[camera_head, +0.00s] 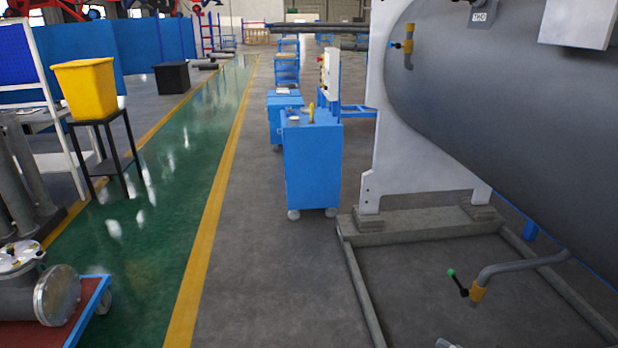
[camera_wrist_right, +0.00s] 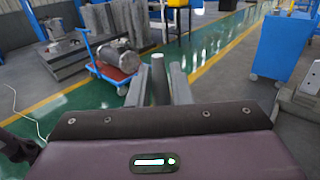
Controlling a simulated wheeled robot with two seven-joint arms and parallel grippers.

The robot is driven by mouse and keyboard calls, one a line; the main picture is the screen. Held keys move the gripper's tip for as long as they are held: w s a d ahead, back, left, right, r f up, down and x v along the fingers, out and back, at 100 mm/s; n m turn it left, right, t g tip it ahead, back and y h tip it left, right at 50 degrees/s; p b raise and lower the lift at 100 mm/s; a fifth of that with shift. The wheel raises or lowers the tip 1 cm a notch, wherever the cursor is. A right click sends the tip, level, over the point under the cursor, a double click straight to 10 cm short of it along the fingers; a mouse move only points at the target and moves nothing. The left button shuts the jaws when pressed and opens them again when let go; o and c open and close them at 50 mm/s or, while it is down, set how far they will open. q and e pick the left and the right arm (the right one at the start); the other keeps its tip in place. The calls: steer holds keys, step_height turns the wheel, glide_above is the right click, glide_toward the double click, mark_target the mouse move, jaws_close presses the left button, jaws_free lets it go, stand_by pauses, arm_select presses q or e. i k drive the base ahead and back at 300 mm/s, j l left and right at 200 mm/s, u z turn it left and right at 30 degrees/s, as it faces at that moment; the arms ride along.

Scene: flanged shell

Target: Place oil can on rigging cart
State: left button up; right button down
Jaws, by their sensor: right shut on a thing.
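In the right wrist view my right gripper (camera_wrist_right: 158,90) is shut on a narrow grey, round-topped thing, which appears to be the oil can (camera_wrist_right: 158,72). Only its upper part shows between the two fingers; the rest is hidden. A small pale tip shows at the bottom edge of the head view, too cut off to identify. Which thing is the rigging cart is not labelled. A blue wheeled cabinet (camera_head: 312,168) stands ahead at the centre, apart from the gripper, with small things on its top, one yellow. My left gripper is not in view.
A low blue trolley with a red deck (camera_head: 62,334) carries a grey flanged part (camera_head: 42,295) at the lower left. A large grey tank (camera_head: 510,90) on a white support (camera_head: 415,150) fills the right. Bare grey floor (camera_head: 275,280) lies before the cabinet.

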mark_target(306, 118)
steer(key=i+j+u, duration=0.35)
steer(key=i, duration=0.6)
steer(key=i+u, duration=0.4)
steer(key=i, duration=2.45)
steer(key=i+j+z, duration=0.1)
steer(key=i, duration=0.9)
steer(key=i+j, duration=0.1)
steer(key=i, duration=0.85)
steer(key=i+j+z, duration=0.1)
steer(key=i+z, duration=0.3)
steer(key=i+j+z, duration=0.25)
steer(key=i+z, duration=0.15)
steer(key=i+j+z, duration=0.8)
steer(key=j, duration=0.1)
